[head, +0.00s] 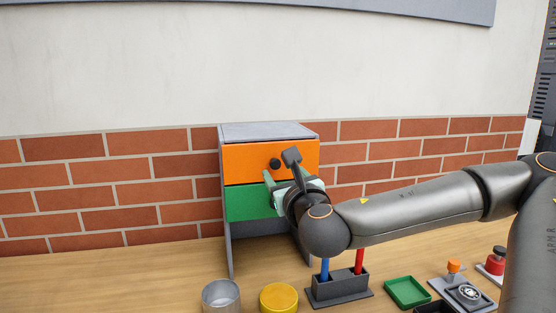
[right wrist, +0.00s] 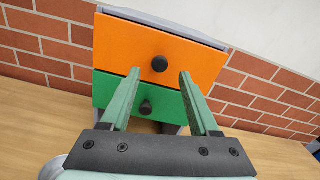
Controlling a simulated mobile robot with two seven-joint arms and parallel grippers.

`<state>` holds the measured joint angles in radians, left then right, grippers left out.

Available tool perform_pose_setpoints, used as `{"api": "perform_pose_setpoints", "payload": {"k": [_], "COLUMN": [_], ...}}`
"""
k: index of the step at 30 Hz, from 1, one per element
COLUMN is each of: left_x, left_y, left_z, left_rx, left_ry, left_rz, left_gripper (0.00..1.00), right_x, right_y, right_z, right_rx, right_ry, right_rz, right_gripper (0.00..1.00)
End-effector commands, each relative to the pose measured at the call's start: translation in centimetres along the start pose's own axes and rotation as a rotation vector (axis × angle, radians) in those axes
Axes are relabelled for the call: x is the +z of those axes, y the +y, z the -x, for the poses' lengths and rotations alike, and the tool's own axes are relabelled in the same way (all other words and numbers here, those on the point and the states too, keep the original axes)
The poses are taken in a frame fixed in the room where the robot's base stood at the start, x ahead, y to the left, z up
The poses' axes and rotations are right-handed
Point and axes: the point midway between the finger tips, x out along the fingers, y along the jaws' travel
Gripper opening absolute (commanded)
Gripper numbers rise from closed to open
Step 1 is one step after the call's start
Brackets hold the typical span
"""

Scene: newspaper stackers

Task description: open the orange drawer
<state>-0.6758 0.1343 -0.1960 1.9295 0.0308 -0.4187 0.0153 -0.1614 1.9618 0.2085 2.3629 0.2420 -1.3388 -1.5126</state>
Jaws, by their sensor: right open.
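The orange drawer (head: 245,160) is the upper drawer of a small grey cabinet and looks shut. Its round dark knob (head: 274,163) is in the middle of its front. My right gripper (head: 281,174) is open and empty in front of the cabinet, close to the knob. In the right wrist view the orange drawer (right wrist: 195,60) fills the upper middle, and its knob (right wrist: 159,63) appears between the two green fingertips (right wrist: 160,74). I cannot tell whether the fingers reach around the knob or stop short of it. My left gripper is not in view.
A green drawer (head: 245,203) with its own dark knob (right wrist: 146,107) is directly below. On the wooden table stand a metal cup (head: 221,297), a yellow round container (head: 279,298), a dark holder (head: 338,289), a green tray (head: 407,292) and a red button (head: 495,261). A brick wall is behind.

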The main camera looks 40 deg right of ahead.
Motion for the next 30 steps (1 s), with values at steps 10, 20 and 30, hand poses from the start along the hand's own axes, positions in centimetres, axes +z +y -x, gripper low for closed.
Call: {"api": "perform_pose_setpoints", "payload": {"k": [10, 20, 30], "left_x": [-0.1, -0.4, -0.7], "left_y": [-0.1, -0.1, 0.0], "left_z": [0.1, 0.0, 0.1], "left_rx": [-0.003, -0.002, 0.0], "left_ry": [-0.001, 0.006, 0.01], "left_rz": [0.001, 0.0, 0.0], "left_gripper": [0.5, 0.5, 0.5], "right_x": [0.0, 0.1, 0.1], "right_y": [0.0, 0.0, 0.0], "right_z": [-3.6, -3.7, -3.7], "right_rx": [0.001, 0.002, 0.001], "right_ry": [-0.001, -0.001, -0.001], "right_rz": [0.001, 0.0, 0.0], "right_gripper": [0.62, 0.6, 0.21]}}
